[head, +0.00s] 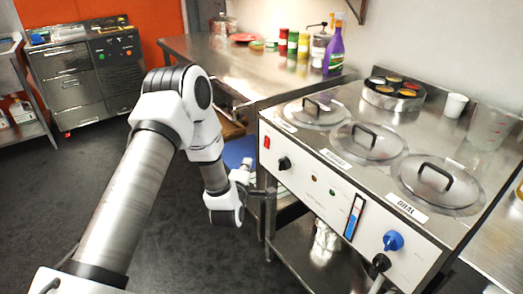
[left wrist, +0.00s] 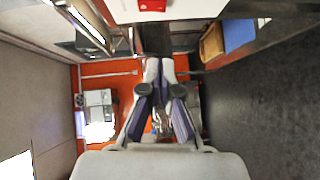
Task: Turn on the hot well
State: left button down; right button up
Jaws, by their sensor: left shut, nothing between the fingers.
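The hot well (head: 300,150) is a steel unit with three lidded wells, at the right in the head view. Its white front panel carries a red switch (head: 267,142) at the left end and a black knob (head: 284,163) beside it.
A steel counter (head: 195,47) behind holds jars and a purple spray bottle (head: 334,48). Round tins (head: 393,92) and a white cup (head: 455,104) stand at the hot well's back. A blue item (head: 239,152) lies beyond my left wrist. The dark floor at left is open.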

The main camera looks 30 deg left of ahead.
pick_arm(q)
send_near(264, 145)
jog(key=w+a, duration=0.3)
jog(key=a, duration=0.1)
jog(key=w, duration=0.1)
jog(key=d, duration=0.1)
jog(key=w, duration=0.1)
jog(key=shift+w+d+f+p, duration=0.15)
jog(key=shift+w+f+p, duration=0.15)
jog(key=shift+w, duration=0.1)
